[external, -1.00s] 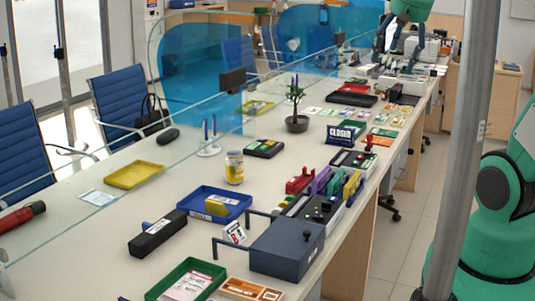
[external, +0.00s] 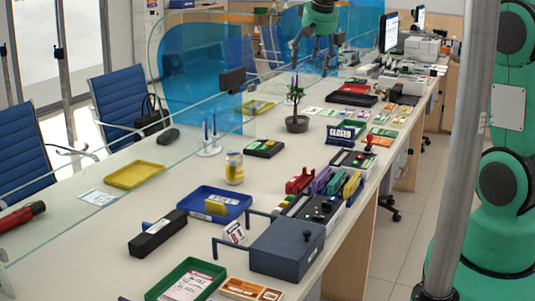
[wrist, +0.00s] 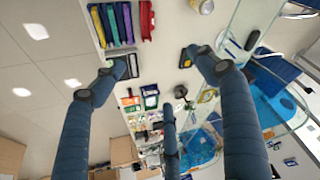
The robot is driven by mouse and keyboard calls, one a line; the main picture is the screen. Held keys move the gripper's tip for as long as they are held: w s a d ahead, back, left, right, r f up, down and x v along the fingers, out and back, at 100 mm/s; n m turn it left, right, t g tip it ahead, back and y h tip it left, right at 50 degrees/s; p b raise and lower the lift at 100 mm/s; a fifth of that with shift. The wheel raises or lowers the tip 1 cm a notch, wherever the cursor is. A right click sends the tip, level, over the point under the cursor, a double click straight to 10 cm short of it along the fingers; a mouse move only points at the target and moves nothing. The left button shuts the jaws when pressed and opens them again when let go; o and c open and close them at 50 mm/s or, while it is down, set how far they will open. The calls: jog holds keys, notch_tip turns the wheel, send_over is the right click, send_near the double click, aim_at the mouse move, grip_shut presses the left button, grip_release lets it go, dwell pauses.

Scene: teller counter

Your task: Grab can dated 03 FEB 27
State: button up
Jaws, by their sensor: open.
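A yellow and silver can (external: 234,168) stands upright on the counter, left of the row of coloured binders. It also shows at the top edge of the wrist view (wrist: 202,6). Its date print is too small to read. My gripper (external: 314,60) is above the counter near the glass, farther back than the can and well apart from it. In the wrist view its fingers (wrist: 160,80) are spread wide with nothing between them.
A potted plant (external: 297,122) stands behind the can, and a glass screen (external: 190,100) runs along its left. A blue tray (external: 238,198) lies in front. Coloured binders (external: 322,182) stand to the right. Bare counter surrounds the can.

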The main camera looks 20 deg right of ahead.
jog(key=w+a+f, duration=0.9)
jog(key=w+f, duration=0.2)
jog(key=p, duration=0.1)
send_near(235, 154)
jog(key=shift+s+a+r, duration=0.1)
jog(key=shift+r, duration=0.25)
jog(key=shift+x, duration=4.3)
jog(key=shift+s+f, duration=0.1)
jog(key=shift+f, duration=0.1)
jog(key=shift+b+x, duration=0.5)
jog(key=shift+x, duration=1.95)
jog(key=shift+c, duration=0.5)
